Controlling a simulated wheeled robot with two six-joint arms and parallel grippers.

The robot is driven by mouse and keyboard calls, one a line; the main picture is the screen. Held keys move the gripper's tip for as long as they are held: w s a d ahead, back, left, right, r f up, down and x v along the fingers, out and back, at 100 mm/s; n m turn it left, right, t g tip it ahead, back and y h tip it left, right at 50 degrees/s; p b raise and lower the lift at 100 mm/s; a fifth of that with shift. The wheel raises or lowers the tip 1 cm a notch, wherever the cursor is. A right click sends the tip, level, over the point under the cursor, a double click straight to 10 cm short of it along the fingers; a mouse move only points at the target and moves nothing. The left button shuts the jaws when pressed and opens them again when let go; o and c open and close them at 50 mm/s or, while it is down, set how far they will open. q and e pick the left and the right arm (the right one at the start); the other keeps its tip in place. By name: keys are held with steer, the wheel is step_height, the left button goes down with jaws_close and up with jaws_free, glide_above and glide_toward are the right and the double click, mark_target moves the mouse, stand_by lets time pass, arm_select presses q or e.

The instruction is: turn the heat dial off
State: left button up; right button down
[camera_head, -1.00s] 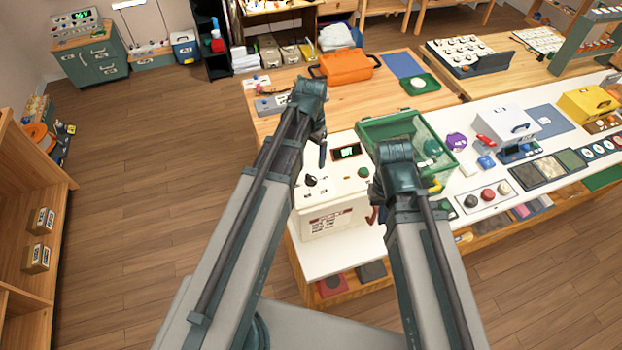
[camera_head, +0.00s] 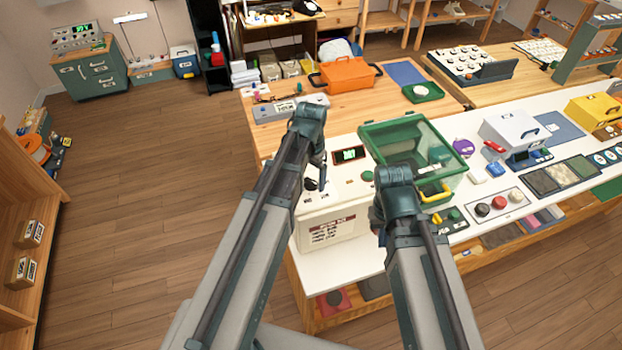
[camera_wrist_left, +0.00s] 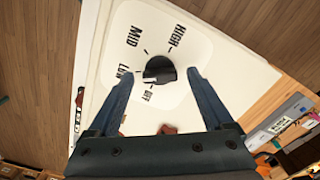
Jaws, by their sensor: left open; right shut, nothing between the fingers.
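The heat dial is a black round knob (camera_wrist_left: 160,70) on a white plate (camera_wrist_left: 195,70) marked HIGH, MID, LOW and OFF in the left wrist view. Its pale pointer line faces the left side, near LOW and OFF; I cannot tell exactly which mark. My left gripper (camera_wrist_left: 158,78) is open, with one finger on each side of the knob; contact is unclear. In the head view the left gripper (camera_head: 323,182) is over the white heater box (camera_head: 335,232), beside the small dark dial (camera_head: 310,184). My right gripper (camera_head: 378,214) is shut and empty, its fingers mostly hidden by its wrist.
A green-rimmed clear bin (camera_head: 412,140) stands behind my right wrist. A small display (camera_head: 349,155) and a green button (camera_head: 367,176) are on the box top. An orange case (camera_head: 346,74) is on the wooden table behind. The floor at left is clear.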

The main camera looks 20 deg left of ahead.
arm_select(q)
jaws_close()
steer(key=shift+n, duration=0.3)
steer(key=n, duration=0.5)
steer(key=shift+n, duration=0.3)
steer(key=n, duration=0.5)
steer(key=shift+n, duration=0.3)
stand_by(0.4)
jaws_free()
